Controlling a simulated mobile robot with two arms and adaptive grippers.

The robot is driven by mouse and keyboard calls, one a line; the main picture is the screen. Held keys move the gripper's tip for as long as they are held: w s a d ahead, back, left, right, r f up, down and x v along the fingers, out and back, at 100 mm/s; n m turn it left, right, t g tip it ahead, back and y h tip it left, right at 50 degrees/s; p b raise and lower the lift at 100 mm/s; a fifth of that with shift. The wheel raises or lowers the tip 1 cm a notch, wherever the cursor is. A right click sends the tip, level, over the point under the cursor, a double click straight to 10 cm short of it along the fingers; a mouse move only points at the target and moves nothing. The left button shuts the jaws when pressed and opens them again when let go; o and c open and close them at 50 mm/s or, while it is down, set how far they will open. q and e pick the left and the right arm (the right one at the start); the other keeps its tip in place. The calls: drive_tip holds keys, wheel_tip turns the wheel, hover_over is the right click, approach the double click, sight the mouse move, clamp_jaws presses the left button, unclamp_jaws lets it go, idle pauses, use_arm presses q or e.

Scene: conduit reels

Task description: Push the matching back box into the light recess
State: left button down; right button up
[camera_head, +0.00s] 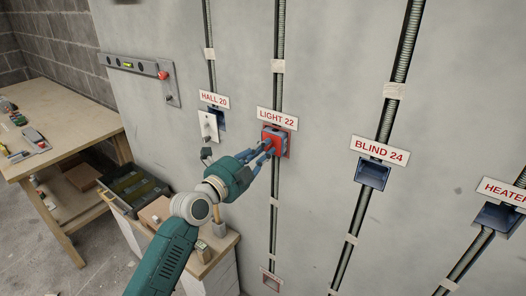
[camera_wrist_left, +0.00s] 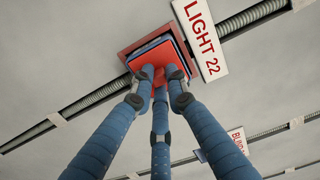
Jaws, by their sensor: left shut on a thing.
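A red-faced back box (camera_head: 276,140) is at the recess under the LIGHT 22 label (camera_head: 277,119) on the grey wall. The light recess (camera_head: 287,153) shows as a reddish square rim around the box. In the left wrist view the red box (camera_wrist_left: 157,57) sits in the reddish recess frame (camera_wrist_left: 125,53), with a dark edge of the box showing; I cannot tell how deep it is. My left gripper (camera_head: 268,150) is shut on the box, its blue fingers (camera_wrist_left: 158,77) against the red face. My right gripper is not in view.
HALL 20 (camera_head: 214,99), BLIND 24 (camera_head: 380,151) and HEATER (camera_head: 505,192) labels mark other wall positions, with dark blue boxes below. Corrugated conduits run along the wall. A wooden workbench (camera_head: 62,125) stands left, a smaller cabinet (camera_head: 215,262) below my arm.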

use_arm(q)
drive_tip(key=shift+b+x, duration=0.95)
drive_tip(key=shift+x, duration=0.25)
idle(0.4)
drive_tip(key=c, duration=1.4)
unclamp_jaws()
drive_tip(key=shift+s, duration=0.1)
drive_tip(key=shift+p+v, duration=0.9)
drive_tip(key=shift+v, duration=2.55)
